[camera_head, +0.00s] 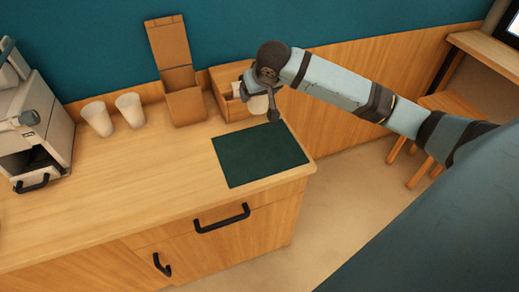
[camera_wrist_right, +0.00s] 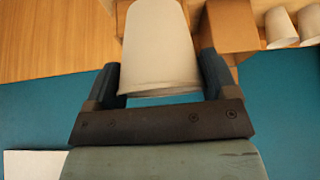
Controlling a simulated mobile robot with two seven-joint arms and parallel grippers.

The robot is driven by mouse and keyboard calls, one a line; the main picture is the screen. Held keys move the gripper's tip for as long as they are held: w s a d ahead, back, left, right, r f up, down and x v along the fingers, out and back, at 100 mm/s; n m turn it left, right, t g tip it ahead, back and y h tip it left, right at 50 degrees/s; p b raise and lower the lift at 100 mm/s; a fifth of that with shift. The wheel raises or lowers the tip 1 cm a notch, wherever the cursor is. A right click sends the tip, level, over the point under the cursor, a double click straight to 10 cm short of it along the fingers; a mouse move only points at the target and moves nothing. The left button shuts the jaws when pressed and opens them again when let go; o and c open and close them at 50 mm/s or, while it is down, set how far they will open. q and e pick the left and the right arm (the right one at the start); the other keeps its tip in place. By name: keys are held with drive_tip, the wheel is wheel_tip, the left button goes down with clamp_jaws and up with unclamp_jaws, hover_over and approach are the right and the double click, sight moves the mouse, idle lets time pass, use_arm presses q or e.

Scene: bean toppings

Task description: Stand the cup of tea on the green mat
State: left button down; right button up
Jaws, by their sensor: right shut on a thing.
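My right gripper (camera_head: 260,100) comes in from the right and is shut on a pale cup (camera_head: 258,105), near the back right end of the counter. In the right wrist view the cup (camera_wrist_right: 158,40) sits between the two fingers of the gripper (camera_wrist_right: 158,68). The tea inside is not visible. The dark green mat (camera_head: 260,155) lies flat and bare on the counter's right end, in front of the held cup in the head view. My left gripper is not in view.
Two pale cups (camera_head: 98,119) (camera_head: 130,110) stand at the back of the wooden counter (camera_head: 130,175). A tall cardboard box (camera_head: 186,106) and an open wooden box (camera_head: 231,108) stand behind the mat. A machine (camera_head: 35,115) is at left. The counter's middle is clear.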

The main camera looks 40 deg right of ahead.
drive_tip(key=shift+w+d, duration=0.15)
drive_tip(key=shift+d, duration=0.05)
drive_tip(key=shift+f+p, duration=0.45)
drive_tip(key=shift+f, duration=9.2)
